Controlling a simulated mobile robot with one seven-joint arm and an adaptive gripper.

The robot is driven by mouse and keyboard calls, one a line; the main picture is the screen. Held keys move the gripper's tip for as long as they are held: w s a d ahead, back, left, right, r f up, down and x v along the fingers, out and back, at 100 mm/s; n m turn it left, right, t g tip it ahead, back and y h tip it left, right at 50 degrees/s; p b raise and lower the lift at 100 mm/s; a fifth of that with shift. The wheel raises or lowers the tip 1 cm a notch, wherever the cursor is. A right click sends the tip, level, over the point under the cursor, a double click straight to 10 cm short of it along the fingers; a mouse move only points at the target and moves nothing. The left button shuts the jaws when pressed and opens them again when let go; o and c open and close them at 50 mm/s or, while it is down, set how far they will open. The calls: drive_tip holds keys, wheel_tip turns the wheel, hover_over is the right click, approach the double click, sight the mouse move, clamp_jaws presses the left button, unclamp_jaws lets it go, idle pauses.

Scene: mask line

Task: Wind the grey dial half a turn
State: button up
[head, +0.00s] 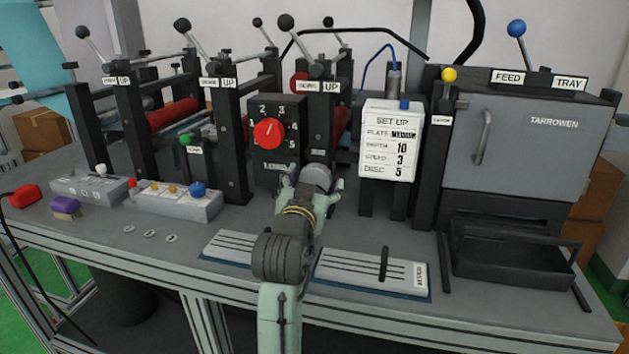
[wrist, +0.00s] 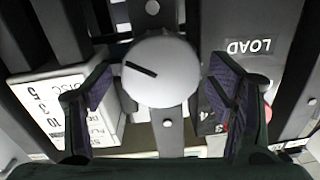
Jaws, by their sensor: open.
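The grey dial (wrist: 160,70) is a round knob with a black pointer line, in the middle of the wrist view. The line runs from near its centre toward its upper left edge there. In the head view the dial (head: 317,177) shows low on the machine, partly hidden behind my gripper (head: 314,188). My gripper (wrist: 160,80) is open, one finger on each side of the dial. Gaps show between both fingers and the dial, so neither seems to touch it.
The red numbered dial (head: 268,132) on its black box stands left of the grey dial. The set-up card (head: 391,150) is to the right. Slotted plates (head: 370,270) lie in front on the bench. A black tray (head: 512,252) and several levers stand around.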

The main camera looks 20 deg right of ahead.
drive_tip(key=shift+c, duration=0.6)
drive_tip(key=c, duration=1)
drive_tip(key=shift+f+m, duration=0.1)
drive_tip(key=shift+m, duration=0.3)
drive_tip(key=m+b, duration=0.5)
drive_tip(key=m, duration=0.5)
drive_tip(key=shift+f+h, duration=0.1)
drive_tip(key=shift+h, duration=0.2)
drive_tip(key=shift+d+m, duration=0.1)
drive_tip(key=shift+m, duration=0.3)
